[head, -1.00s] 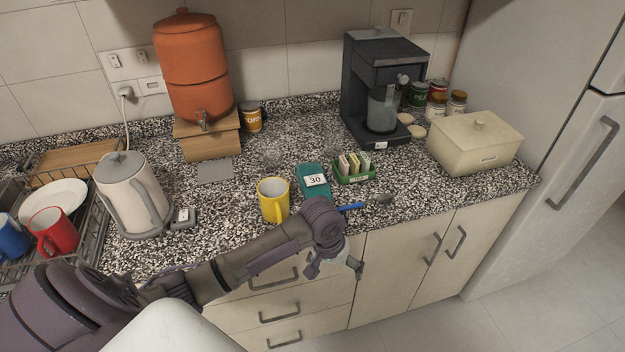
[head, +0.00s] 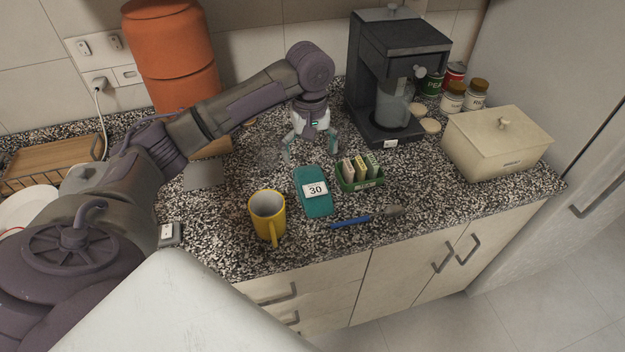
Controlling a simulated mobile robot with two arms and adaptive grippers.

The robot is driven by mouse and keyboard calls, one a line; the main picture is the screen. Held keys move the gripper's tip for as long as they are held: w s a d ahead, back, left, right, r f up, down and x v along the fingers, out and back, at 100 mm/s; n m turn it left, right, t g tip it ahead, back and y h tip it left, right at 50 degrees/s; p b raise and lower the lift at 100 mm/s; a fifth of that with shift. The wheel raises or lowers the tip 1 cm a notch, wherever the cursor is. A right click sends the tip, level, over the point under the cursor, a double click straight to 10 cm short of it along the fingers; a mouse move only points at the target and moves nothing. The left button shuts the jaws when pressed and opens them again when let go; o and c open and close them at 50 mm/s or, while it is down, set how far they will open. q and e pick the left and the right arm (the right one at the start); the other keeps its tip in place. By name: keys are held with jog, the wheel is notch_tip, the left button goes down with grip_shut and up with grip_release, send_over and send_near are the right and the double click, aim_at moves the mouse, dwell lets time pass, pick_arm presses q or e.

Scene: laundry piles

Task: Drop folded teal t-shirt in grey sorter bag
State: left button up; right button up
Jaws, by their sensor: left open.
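I see no clear t-shirt and no grey sorter bag in this kitchen view. The one teal thing is a small flat teal item (head: 318,206) with a white "30" label, lying on the speckled counter; I cannot tell whether it is cloth. My left gripper (head: 310,152) is open and empty, fingers pointing down, above the counter just behind the teal item. It appears apart from the item. My right gripper is not in view.
A yellow mug (head: 268,218) stands left of the teal item. A green tray of packets (head: 360,182) and a blue-handled utensil (head: 352,222) lie right. Beyond are a coffee machine (head: 400,60), cream box (head: 495,145) and orange dispenser (head: 172,50). The counter's front edge is near.

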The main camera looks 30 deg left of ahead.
pick_arm(q)
send_over(312, 181)
notch_tip(312, 181, down, 4)
jog(key=shift+s+a+f+p, duration=0.1)
jog(key=shift+s+f+p, duration=0.1)
jog(key=shift+p, duration=0.1)
jog(key=f, duration=0.2)
jog(key=f+p, duration=0.1)
jog(key=shift+w, duration=0.25)
notch_tip(312, 181, down, 3)
jog(key=shift+r+p, duration=0.2)
jog(key=shift+p, duration=0.15)
jog(key=shift+f, duration=0.4)
jog(key=shift+c, duration=0.2)
jog(key=c, duration=1.1)
jog(key=shift+c, duration=0.6)
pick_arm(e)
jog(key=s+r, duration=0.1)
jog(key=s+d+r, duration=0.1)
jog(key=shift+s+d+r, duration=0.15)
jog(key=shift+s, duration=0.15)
